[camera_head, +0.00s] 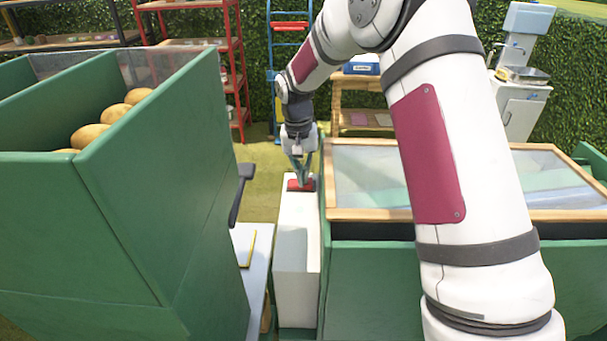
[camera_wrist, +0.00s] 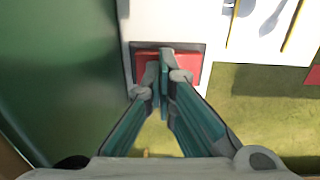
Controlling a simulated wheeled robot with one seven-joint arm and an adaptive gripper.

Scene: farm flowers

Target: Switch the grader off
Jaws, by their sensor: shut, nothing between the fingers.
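A red switch (camera_head: 307,186) in a dark frame sits on top of a narrow white box (camera_head: 297,235). In the wrist view the red switch (camera_wrist: 192,70) shows on both sides of my fingers. My gripper (camera_head: 300,182) points down with its fingers shut and empty. Its fingertips (camera_wrist: 164,66) are right over the switch, hiding its middle. I cannot tell whether they press it or whether it is on or off. The green machine (camera_head: 150,220) at left holds several yellowish round items (camera_head: 110,113) in its hopper.
A green box with a wood-framed clear lid (camera_head: 360,216) stands close on the right of the white box. A dark handle (camera_head: 240,193) sticks out at the green machine's side. Shelves (camera_head: 235,70), a blue ladder (camera_head: 271,60) and a sink (camera_head: 520,95) stand behind.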

